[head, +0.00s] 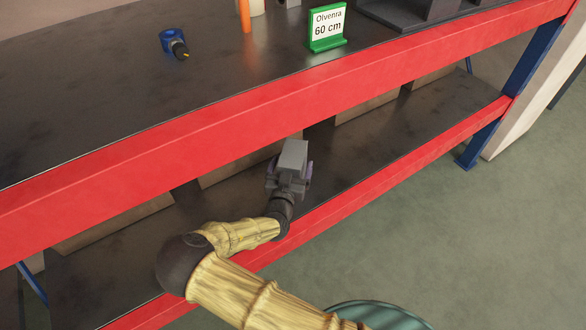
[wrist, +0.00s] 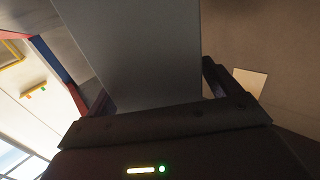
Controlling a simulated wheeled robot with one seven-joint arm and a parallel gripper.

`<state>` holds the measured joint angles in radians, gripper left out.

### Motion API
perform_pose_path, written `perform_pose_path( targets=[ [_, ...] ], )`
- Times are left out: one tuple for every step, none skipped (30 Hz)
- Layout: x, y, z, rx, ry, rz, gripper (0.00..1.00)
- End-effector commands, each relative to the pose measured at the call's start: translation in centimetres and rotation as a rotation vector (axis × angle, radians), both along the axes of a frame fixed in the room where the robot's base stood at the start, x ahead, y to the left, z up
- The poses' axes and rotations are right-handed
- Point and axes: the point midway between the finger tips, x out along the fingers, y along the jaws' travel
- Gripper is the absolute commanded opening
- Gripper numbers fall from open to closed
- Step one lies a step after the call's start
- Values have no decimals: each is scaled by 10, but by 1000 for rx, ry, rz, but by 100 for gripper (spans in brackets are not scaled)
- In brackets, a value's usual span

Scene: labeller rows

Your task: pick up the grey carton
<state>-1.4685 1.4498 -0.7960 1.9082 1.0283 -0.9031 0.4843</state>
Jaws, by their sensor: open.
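The grey carton (head: 293,157) is a plain, upright-looking box above the dark lower shelf, in the middle of the head view. In the wrist view the carton (wrist: 140,50) fills much of the upper middle, very close to the camera. My gripper (head: 289,172) is at the carton, with one finger on each side of it. The jaws are open around the carton; whether either finger touches it I cannot tell. The carton's base is hidden behind my gripper in the head view.
The lower shelf (head: 375,140) is bare to the right. A blue tool (head: 172,42) and a green-framed sign (head: 327,27) stand on the upper shelf.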

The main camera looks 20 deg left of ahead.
Motion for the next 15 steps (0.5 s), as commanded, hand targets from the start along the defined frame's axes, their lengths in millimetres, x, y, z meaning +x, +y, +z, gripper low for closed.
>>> perform_pose_path(
  targets=[
    [0, 0, 0, 0, 0, 0, 89],
    [0, 0, 0, 0, 0, 0, 89],
    [0, 0, 0, 0, 0, 0, 89],
    [0, 0, 0, 0, 0, 0, 89],
    [0, 0, 0, 0, 0, 0, 89],
    [-1, 0, 0, 0, 0, 0, 89],
    [-1, 0, 0, 0, 0, 0, 89],
    [-1, 0, 0, 0, 0, 1, 89],
    [-1, 0, 0, 0, 0, 1, 89],
    [-1, 0, 0, 0, 0, 1, 89],
    [-1, 0, 0, 0, 0, 1, 89],
    [-1, 0, 0, 0, 0, 1, 89],
    [-1, 0, 0, 0, 0, 1, 85],
    [-1, 0, 0, 0, 0, 1, 79],
    [-1, 0, 0, 0, 0, 1, 71]
  ],
)
